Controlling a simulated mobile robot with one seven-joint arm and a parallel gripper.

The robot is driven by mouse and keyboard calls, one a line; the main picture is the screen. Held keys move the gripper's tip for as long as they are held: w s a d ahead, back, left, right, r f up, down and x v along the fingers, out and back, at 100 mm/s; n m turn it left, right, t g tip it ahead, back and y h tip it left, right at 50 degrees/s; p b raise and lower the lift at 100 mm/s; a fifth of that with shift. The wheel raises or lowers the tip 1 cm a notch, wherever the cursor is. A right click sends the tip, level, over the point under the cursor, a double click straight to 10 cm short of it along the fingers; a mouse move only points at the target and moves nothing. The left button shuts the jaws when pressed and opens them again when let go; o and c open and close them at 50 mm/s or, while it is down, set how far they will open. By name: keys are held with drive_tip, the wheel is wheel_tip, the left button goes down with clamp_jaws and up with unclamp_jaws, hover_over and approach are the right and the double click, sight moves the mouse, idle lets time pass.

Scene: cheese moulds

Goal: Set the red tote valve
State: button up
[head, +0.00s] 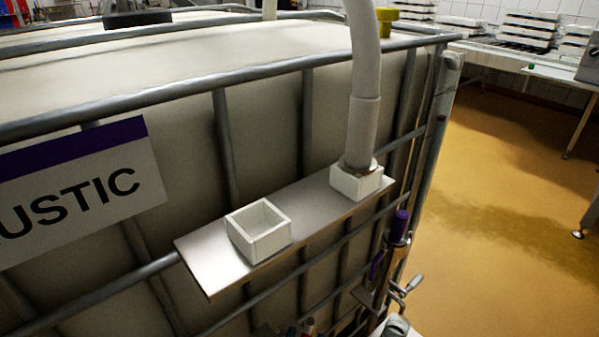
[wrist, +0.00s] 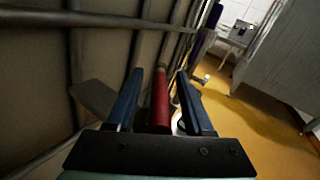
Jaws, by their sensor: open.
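In the wrist view my gripper (wrist: 160,75) is open, with its two blue fingers spread on either side of a red handle (wrist: 159,102). The red handle points away from the palm, with gaps visible between it and both fingers. The caged tote (head: 270,110) with a caustic label (head: 80,195) fills the left of the head view. Only a small red bit shows at that view's bottom edge, and my gripper is not clear there.
A metal shelf (head: 215,275) on the tote carries an empty square white socket (head: 262,245) and another white socket (head: 345,185) with a grey hose (head: 362,120) in it. A purple-handled fitting (head: 399,226) is at the tote's corner. Yellow floor (head: 490,220) is open at right.

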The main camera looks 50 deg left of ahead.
drive_tip(key=v, duration=1.3)
